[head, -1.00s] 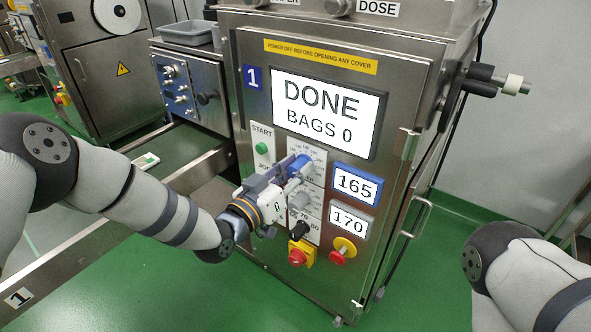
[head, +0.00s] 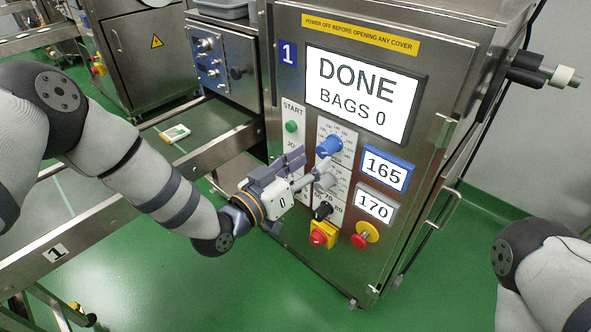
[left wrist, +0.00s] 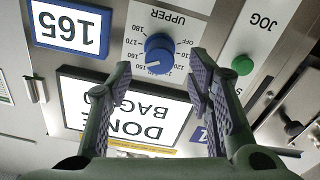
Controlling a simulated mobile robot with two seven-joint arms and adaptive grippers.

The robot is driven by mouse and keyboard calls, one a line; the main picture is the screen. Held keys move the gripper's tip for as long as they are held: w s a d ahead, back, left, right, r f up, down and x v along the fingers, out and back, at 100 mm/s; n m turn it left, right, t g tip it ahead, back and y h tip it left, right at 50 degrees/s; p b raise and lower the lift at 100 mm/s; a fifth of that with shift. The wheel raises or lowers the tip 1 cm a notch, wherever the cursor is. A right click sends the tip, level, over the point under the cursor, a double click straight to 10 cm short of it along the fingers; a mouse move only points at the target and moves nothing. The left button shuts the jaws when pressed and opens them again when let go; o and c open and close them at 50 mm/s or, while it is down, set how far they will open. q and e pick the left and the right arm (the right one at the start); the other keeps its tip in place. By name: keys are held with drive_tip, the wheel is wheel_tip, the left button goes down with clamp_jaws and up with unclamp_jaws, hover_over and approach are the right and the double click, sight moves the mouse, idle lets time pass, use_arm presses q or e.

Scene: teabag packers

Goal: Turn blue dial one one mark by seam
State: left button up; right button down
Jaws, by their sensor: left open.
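The blue dial (head: 328,146) is on the front panel of machine one, under the big DONE display. It also shows in the left wrist view (left wrist: 159,52), upside down, beside the word UPPER, with a pale pointer line. My left gripper (head: 316,168) is open and empty, just below and left of the dial in the head view. In the left wrist view its two fingers (left wrist: 160,70) stand apart, either side of the dial in the picture, with the dial beyond them and untouched. The blue-framed display (head: 385,169) reads 165. My right gripper is out of view.
A grey dial (head: 325,181) sits below the blue one, partly hidden by my gripper. A black knob (head: 322,210), a red button (head: 319,237) and another red button (head: 362,240) are lower. The green START button (head: 291,126) is left. Rails (head: 180,170) lie behind my arm.

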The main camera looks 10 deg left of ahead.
use_arm(q)
drive_tip(key=v, duration=0.6)
drive_tip(key=shift+s+a, duration=0.2)
drive_tip(key=shift+s, duration=0.1)
drive_tip(key=s+a+f+n+g+y+p, duration=0.1)
drive_tip(key=s+a+f+g+y+p, duration=0.2)
drive_tip(key=s+f+g, duration=0.55)
drive_tip(key=s+a+f+n+g+y+p, duration=0.1)
drive_tip(key=s+a+f+n+y+p, duration=0.15)
drive_tip(key=s+f, duration=0.7)
drive_tip(key=s+a+r+g+y+p, duration=0.1)
drive_tip(key=s+a+g, duration=0.1)
drive_tip(key=s, duration=0.7)
drive_tip(key=s+a+r+g+y, duration=0.2)
drive_tip(key=s+a+g, duration=0.1)
drive_tip(key=s, duration=0.6)
drive_tip(key=s+a+r+n+g+y+p, duration=0.1)
drive_tip(key=s+a+r+g+y, duration=0.1)
drive_tip(key=s+a, duration=0.3)
drive_tip(key=s, duration=0.4)
drive_tip(key=shift+s+r+g+p, duration=0.2)
drive_tip(key=shift+s+g+p, duration=0.05)
drive_tip(key=shift+g+p, duration=0.1)
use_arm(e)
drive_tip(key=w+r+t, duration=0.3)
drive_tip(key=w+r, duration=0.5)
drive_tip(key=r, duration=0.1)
